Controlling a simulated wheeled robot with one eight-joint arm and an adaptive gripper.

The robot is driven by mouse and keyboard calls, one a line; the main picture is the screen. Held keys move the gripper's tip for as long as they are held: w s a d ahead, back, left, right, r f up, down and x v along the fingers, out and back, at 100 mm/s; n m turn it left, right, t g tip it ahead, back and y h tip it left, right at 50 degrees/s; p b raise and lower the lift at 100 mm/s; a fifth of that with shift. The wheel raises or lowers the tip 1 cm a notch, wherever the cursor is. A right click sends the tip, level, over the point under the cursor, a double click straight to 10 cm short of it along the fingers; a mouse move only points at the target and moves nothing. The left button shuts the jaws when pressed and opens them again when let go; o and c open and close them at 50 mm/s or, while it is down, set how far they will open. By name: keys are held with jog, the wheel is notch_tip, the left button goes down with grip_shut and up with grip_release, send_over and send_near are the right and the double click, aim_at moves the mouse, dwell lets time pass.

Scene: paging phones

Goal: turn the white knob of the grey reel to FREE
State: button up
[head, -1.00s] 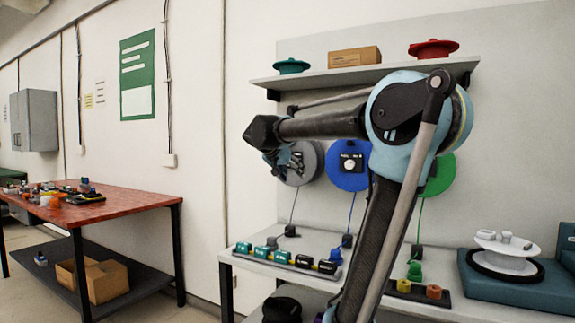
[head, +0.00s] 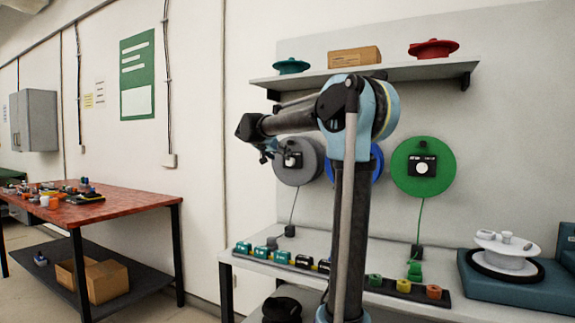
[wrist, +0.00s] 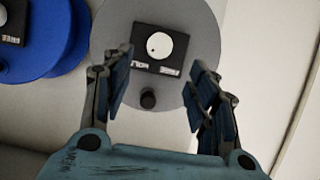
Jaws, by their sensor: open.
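The grey reel (head: 308,175) hangs on the wall panel, partly behind my arm in the head view. In the wrist view the grey reel (wrist: 195,25) fills the upper middle. Its white knob (wrist: 159,46) is round, with a small dark dot toward its left side, on a black plate (wrist: 143,63) with two white labels that I cannot read surely. My gripper (wrist: 160,78) is open and empty. Its fingers are spread to both sides below the knob in the picture, apart from it. In the head view my gripper (head: 270,151) is left of the reel's plate.
A blue reel (wrist: 40,45) is beside the grey one, and a green reel (head: 410,185) is further right. A black round knob (wrist: 148,98) sits below the plate in the wrist view. A shelf (head: 370,72) is above, a workbench (head: 390,255) below.

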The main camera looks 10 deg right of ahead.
aim_at(290, 162)
jog(key=x, duration=0.9)
jog(key=shift+w+d, duration=0.15)
jog(key=shift+d, duration=0.05)
jog(key=shift+c, duration=0.3)
jog(key=c, duration=1)
